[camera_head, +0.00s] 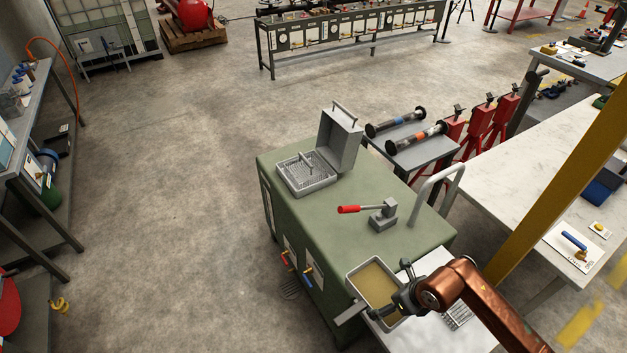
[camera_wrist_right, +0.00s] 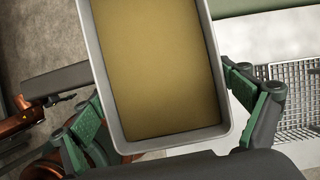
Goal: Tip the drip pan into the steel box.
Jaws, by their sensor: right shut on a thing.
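The drip pan (camera_head: 374,281) is a grey rectangular tray with a yellow-brown inside, at the front edge of the green cabinet. My right gripper (camera_head: 403,292) is shut on it at its right side in the head view. In the right wrist view the pan (camera_wrist_right: 160,65) fills the middle, and my right gripper's green-padded fingers (camera_wrist_right: 172,115) stand on either side. I cannot tell whether the yellow-brown is liquid. A grey metal box (camera_head: 307,174) with its lid (camera_head: 340,141) standing open sits at the cabinet's far left, apart from the pan. My left gripper is not in view.
A red-handled lever tool (camera_head: 372,211) stands on the green cabinet top (camera_head: 322,225) between pan and box. A curved grey handle (camera_head: 436,190) rises at the right edge. A wire basket (camera_head: 458,316) lies near my right arm. Spools (camera_head: 415,138) rest on a stand behind.

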